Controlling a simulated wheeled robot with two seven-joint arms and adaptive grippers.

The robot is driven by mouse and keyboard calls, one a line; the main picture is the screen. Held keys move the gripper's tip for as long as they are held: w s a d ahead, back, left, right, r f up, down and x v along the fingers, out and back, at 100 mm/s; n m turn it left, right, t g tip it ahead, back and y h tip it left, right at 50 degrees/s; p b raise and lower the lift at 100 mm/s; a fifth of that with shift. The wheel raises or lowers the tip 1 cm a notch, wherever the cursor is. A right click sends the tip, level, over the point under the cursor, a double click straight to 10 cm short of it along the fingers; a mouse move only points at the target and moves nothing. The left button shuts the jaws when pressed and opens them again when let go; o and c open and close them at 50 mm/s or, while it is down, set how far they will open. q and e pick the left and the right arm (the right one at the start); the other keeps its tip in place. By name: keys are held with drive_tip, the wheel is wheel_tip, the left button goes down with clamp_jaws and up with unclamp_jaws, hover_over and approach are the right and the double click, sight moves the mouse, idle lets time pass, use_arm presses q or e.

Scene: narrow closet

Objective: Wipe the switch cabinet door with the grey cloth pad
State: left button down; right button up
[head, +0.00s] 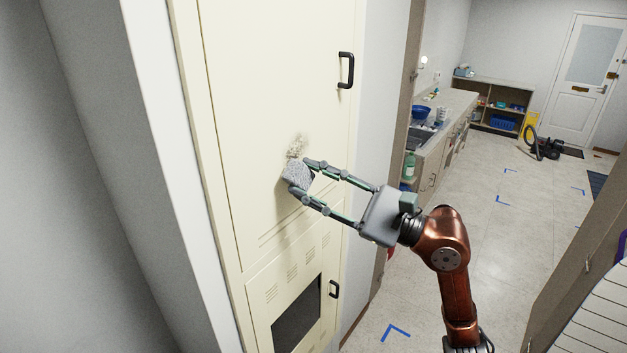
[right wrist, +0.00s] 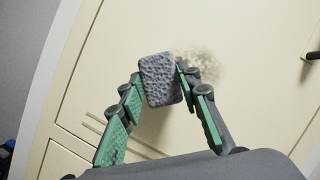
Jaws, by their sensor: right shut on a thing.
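The switch cabinet door (head: 270,70) is a tall cream panel with a black handle at its right edge. A dark speckled smudge (head: 297,146) marks it, just above the pad; the smudge also shows in the right wrist view (right wrist: 205,65), to the right of the pad. The grey cloth pad (head: 297,174) is a small rough block, also in the right wrist view (right wrist: 160,80). My right gripper (head: 301,180) is shut on the pad, with a finger on each side. The pad is at the door's surface; I cannot tell if it touches. My left gripper is not in view.
A lower cabinet door with vents and a dark window (head: 297,312) is below. Black handles (head: 346,70) stick out at the right edge. A counter with a sink (head: 420,137) and a vacuum cleaner (head: 545,144) stand farther back. The tiled floor between is mostly clear.

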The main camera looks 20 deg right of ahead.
sight(313, 172)
drive_tip(key=shift+w+a, duration=0.55)
drive_tip(key=shift+w, duration=0.1)
idle(0.4)
drive_tip(key=shift+d, duration=0.1)
drive_tip(key=shift+w+d+f+b, duration=0.1)
drive_tip(key=shift+w+d+b, duration=0.75)
drive_tip(key=shift+d+b, duration=0.15)
drive_tip(key=shift+w+d, duration=0.4)
drive_tip(key=shift+d, duration=0.2)
